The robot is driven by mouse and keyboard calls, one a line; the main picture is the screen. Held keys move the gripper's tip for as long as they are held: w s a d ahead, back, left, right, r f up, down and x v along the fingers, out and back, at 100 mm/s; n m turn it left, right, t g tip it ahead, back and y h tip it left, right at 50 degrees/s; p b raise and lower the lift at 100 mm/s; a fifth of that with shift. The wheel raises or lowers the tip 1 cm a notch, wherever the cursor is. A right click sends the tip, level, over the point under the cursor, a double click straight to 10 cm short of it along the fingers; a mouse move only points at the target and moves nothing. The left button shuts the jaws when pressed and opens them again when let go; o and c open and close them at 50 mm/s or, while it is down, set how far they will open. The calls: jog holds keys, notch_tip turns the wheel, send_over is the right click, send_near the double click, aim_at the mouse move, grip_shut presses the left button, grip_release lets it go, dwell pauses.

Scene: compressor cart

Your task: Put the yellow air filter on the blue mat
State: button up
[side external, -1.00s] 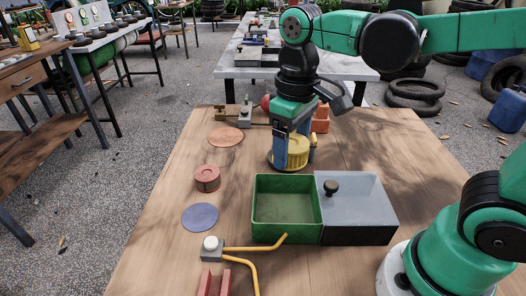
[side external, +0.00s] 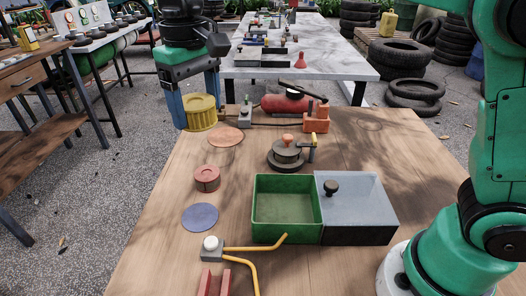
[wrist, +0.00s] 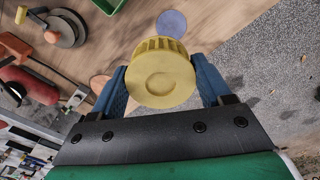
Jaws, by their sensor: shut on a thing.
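The yellow air filter (side external: 202,113) is a ribbed round cylinder, held upright between the blue fingers of my gripper (side external: 200,105). In the side external view it is at the far left corner of the wooden table, raised in the air. In the wrist view the filter (wrist: 160,75) sits between both fingers (wrist: 162,85), which touch its sides. The blue mat (side external: 200,217) is a flat round disc on the left part of the table, bare on top. The mat (wrist: 171,23) also shows beyond the filter in the wrist view.
A red round part (side external: 207,178) stands between the blue mat and an orange disc (side external: 226,137). A green open bin (side external: 287,232) and a grey lidded box (side external: 358,205) are right of the mat. A valve block with yellow pipes (side external: 212,250) is in front.

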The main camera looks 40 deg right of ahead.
aim_at(201, 217)
jog(key=shift+w+a+f, duration=0.2)
jog(key=shift+w+a, duration=0.15)
jog(key=shift+a, duration=0.2)
jog(key=shift+w+a+f, duration=0.15)
jog(key=shift+w+a, duration=0.2)
jog(key=shift+a, duration=0.2)
jog(key=f, duration=2)
jog(key=shift+w+a, duration=0.1)
jog(key=shift+a, duration=0.1)
jog(key=shift+f, duration=0.15)
jog(key=o, duration=1.3)
jog(key=shift+o, duration=0.2)
